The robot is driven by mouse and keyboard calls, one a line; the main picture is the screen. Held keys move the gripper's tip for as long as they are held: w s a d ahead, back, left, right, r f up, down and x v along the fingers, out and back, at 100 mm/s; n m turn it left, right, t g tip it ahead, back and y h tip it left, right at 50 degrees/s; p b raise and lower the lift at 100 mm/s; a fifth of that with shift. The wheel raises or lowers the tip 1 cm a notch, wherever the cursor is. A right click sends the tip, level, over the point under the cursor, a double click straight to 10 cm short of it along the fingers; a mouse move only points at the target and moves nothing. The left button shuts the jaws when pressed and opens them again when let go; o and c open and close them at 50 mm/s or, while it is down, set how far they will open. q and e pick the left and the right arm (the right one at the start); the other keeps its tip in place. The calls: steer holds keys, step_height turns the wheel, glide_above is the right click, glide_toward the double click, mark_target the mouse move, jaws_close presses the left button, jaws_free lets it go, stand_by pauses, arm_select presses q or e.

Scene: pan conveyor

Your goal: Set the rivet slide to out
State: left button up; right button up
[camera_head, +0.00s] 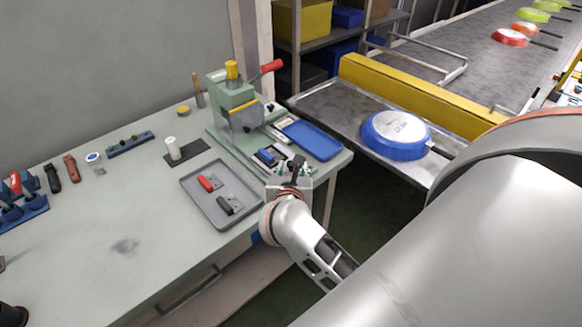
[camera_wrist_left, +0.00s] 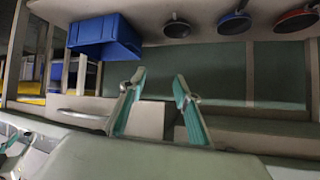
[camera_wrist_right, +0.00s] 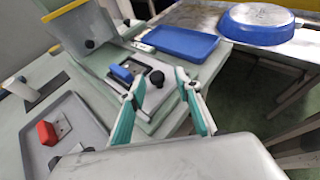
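The green riveting press (camera_head: 236,110) stands at the table's right end, with a yellow cap and a red lever on top. At its front is the rivet slide, a pale plate (camera_wrist_right: 153,98) carrying a blue block (camera_wrist_right: 122,74) and a black knob (camera_wrist_right: 156,78). My right gripper (camera_wrist_right: 160,77) is open, pointing at the slide. The knob shows between its fingertips; I cannot tell whether they touch it. In the head view my right gripper (camera_head: 297,170) partly covers the slide's front. My left gripper (camera_wrist_left: 158,80) is open and empty, away from the press.
A grey tray (camera_head: 222,219) with red and black handled parts lies left of the slide. A blue tray (camera_head: 313,139) lies to its right. A blue pan (camera_head: 395,135) rests on the metal chute beside the table.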

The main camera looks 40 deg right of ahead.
steer(key=v, duration=0.7)
stand_by(0.3)
steer(key=shift+a+r, duration=0.1)
steer(key=shift+a, duration=0.05)
